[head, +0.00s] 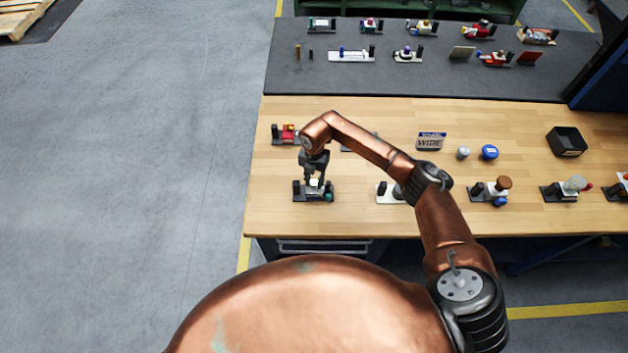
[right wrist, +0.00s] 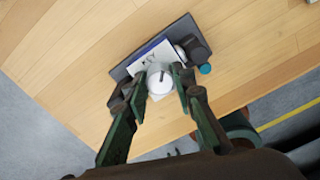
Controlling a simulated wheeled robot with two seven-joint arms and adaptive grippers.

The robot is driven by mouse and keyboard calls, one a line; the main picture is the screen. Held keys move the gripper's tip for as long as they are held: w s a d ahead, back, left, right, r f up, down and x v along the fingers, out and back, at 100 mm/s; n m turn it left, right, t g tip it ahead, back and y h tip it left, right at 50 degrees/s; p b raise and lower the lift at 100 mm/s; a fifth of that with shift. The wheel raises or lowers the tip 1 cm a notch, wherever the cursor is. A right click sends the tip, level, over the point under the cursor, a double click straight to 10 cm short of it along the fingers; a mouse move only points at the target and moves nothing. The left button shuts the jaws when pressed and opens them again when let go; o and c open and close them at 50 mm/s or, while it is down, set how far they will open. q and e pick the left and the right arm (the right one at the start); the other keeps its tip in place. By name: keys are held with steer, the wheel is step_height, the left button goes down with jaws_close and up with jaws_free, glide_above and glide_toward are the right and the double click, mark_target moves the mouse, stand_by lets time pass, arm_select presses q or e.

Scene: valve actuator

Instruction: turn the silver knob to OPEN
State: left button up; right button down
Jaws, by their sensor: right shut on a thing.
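The silver knob (right wrist: 160,80) is pale and round, with a short dark mark on its top. It stands on a small dark base plate (right wrist: 121,73) beside a white label with dark lettering, which I cannot read surely. My right gripper (right wrist: 158,85) has a finger on each side of the knob and is shut on it. In the head view my right gripper (head: 315,172) points down over the same unit (head: 300,197) at the bench's front left, and the knob is mostly hidden under it. The word OPEN is not legible. My left gripper is in neither view.
A black rounded part (right wrist: 200,49) and a teal part (right wrist: 205,69) stand close beside the knob. In the head view, a red unit (head: 288,132) sits behind on the wooden bench (head: 262,215). Other units stand to the right. The front edge is near.

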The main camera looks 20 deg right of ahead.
mark_target(314, 182)
steer(key=m, duration=0.4)
steer(key=shift+m+p, duration=0.3)
steer(key=shift+p, duration=0.1)
steer(key=shift+m+p, duration=0.5)
steer(key=shift+m, duration=1.4)
steer(key=c, duration=1.6)
jaws_free()
steer(key=shift+r, duration=0.1)
step_height(314, 182, up, 12)
steer(key=shift+f, duration=0.1)
